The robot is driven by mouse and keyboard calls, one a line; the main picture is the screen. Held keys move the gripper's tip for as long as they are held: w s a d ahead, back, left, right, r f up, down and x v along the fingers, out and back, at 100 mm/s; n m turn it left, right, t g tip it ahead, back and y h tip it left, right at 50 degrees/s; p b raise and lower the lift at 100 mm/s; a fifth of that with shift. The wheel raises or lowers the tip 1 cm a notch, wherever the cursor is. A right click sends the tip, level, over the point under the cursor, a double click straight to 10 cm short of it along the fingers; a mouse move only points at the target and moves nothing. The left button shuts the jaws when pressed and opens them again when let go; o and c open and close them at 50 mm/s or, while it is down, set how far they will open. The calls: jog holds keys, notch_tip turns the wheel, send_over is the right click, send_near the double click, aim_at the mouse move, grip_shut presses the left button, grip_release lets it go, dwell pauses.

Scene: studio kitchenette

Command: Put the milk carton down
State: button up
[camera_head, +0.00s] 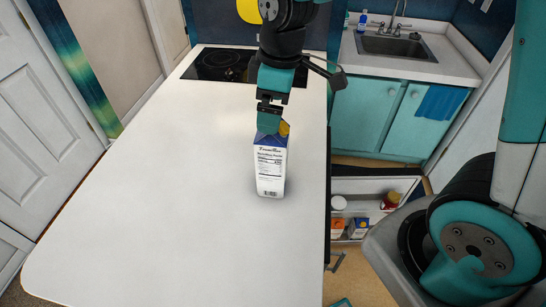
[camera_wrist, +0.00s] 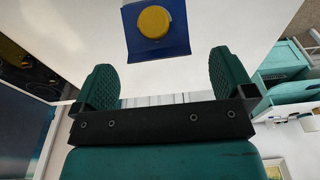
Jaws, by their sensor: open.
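The milk carton (camera_head: 270,171) stands upright on the white countertop (camera_head: 165,180), near its right edge. It is white with a blue top and a yellow cap. My gripper (camera_head: 268,118) is directly at the carton's top and hides part of it in the head view. In the wrist view, the carton's blue top and yellow cap (camera_wrist: 153,22) show beyond the two teal fingers (camera_wrist: 167,85). The fingers are spread wide, with nothing between them.
A black cooktop (camera_head: 222,65) is at the counter's far end. An open drawer or shelf (camera_head: 368,188) with several food items lies below, right of the counter. A sink (camera_head: 397,46) is at the back right. The counter's left and front are clear.

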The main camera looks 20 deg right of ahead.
aim_at(271, 151)
notch_tip(271, 151, down, 6)
jog(key=shift+w+a+r+p, duration=0.1)
jog(key=shift+w+r+p, duration=0.1)
jog(key=shift+p, duration=0.75)
jog(key=shift+c, duration=0.5)
jog(key=shift+r, duration=0.1)
grip_shut()
